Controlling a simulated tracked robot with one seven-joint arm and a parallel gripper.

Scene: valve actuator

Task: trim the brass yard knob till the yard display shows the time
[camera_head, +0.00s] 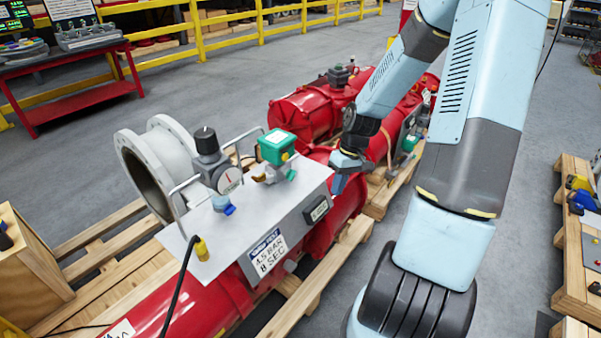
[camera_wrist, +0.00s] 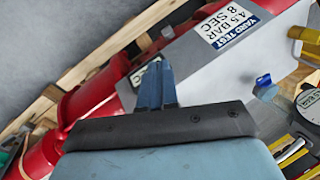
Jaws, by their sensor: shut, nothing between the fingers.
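My gripper (camera_head: 338,186) is shut and empty, above the right end of the grey panel (camera_head: 298,192). In the wrist view its fingers (camera_wrist: 156,72) are together, in front of a small dark display with a pale face (camera_wrist: 137,76). That display (camera_head: 317,210) is on the panel's sloped front; its reading is too small to make out. A brass-coloured part (camera_head: 268,177) sits below the green box (camera_head: 277,147); I cannot tell whether it is the yard knob. The sign (camera_head: 268,254) reads yard test, 4.5 bar, 8 sec.
A regulator with a dial (camera_head: 228,180), a blue knob (camera_head: 222,204) and a yellow connector (camera_head: 201,249) with a black cable stand on the panel. Red cylinders (camera_head: 302,113) lie on wooden pallets. A yellow railing (camera_head: 230,36) runs behind; grey floor is open between.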

